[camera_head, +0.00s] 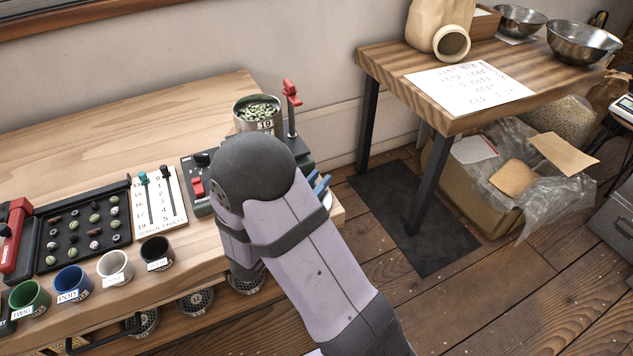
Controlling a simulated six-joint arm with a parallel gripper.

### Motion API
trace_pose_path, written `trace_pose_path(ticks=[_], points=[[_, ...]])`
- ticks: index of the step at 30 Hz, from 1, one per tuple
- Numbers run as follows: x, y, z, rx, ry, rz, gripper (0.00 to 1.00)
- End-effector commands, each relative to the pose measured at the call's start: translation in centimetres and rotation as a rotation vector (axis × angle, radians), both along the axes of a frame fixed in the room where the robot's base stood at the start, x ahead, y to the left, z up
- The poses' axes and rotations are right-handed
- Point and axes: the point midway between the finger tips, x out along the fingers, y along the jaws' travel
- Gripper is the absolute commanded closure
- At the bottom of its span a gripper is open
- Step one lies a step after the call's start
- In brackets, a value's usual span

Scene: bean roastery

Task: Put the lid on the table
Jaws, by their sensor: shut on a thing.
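No lid can be made out in this view. An open metal can (258,119) full of greenish beans, labelled 10, stands at the back right of the light wooden table (130,110). My lilac and black arm reaches in from the lower right and covers the table's right front part. My gripper is hidden behind the arm, so its fingers and anything in them do not show. Small blue parts (319,184) and a bit of a pale round edge (327,199) show just right of the arm; I cannot tell what they belong to.
A dark device with a red knob (197,187) sits partly behind my arm. A black sample tray (83,228), a slider board (159,203) and several small cups, one black (155,253), line the front left. The table's back left is bare. A second table (390,66) stands right.

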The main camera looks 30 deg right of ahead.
Motion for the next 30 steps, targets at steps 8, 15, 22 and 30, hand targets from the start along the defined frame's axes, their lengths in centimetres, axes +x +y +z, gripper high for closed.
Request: trace_pose_path(ticks=[8,15,22,30], points=[[0.0,0.0,-0.1,0.000,0.000,0.000,0.64],[0.0,0.0,0.2,0.000,0.000,0.000,0.64],[-1.0,1.7,0.3,0.001,-0.001,0.004,0.64],[-3.4,5.4,0.5,0.000,0.000,0.007,0.64]])
